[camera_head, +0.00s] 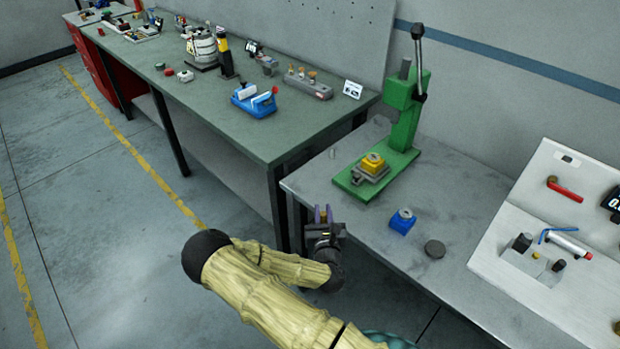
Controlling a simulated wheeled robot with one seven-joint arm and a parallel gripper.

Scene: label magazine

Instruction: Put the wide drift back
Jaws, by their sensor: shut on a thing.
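A grey rack block (322,93) stands on the green bench, well beyond my gripper. Upright brass-topped pieces (312,76) stand in its left part, and its right end looks bare. A small white label card (352,89) stands just right of the rack.
A green press (401,110) with a yellow block (373,162) stands on the grey bench (460,200). A blue fixture (254,101) is on the green bench (220,110), whose front right is clear.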

